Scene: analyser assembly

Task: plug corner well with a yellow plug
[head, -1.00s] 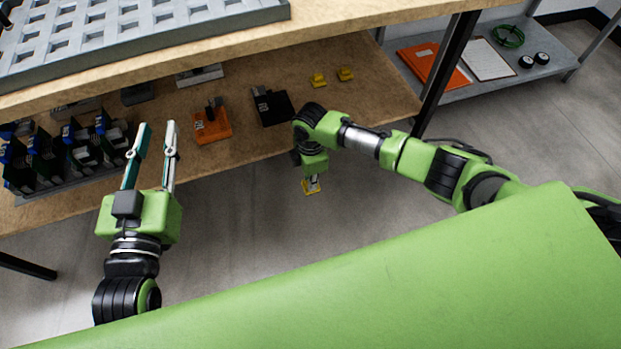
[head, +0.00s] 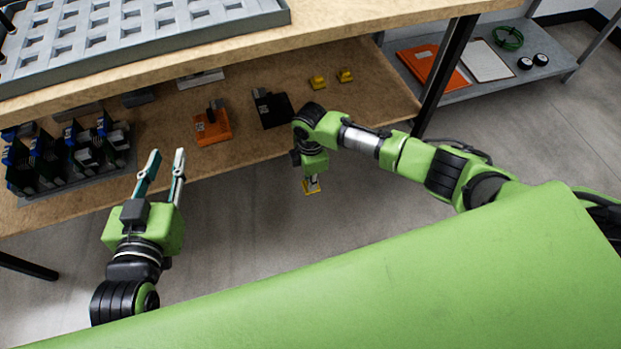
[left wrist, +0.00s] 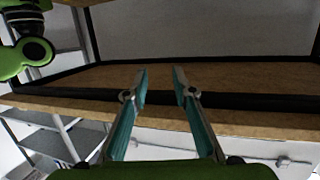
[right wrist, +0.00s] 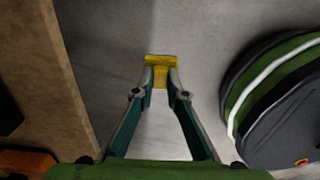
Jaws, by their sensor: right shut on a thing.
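My right gripper (head: 312,181) is shut on a yellow plug (head: 311,188) and holds it over the floor, in front of the lower shelf. The plug also shows between the fingertips in the right wrist view (right wrist: 160,62). My left gripper (head: 168,157) is open and empty, in front of the lower shelf's edge; its spread fingers show in the left wrist view (left wrist: 160,75). A grey tray with a grid of square wells (head: 120,62) lies on the upper worktop; its far part is cut off by the picture edge.
Two more yellow plugs (head: 317,82) sit on the lower shelf (head: 365,90). An orange block (head: 211,128), a black block (head: 270,110) and a rack of blue and black parts (head: 70,155) stand there too. A black table leg (head: 447,70) rises at the right.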

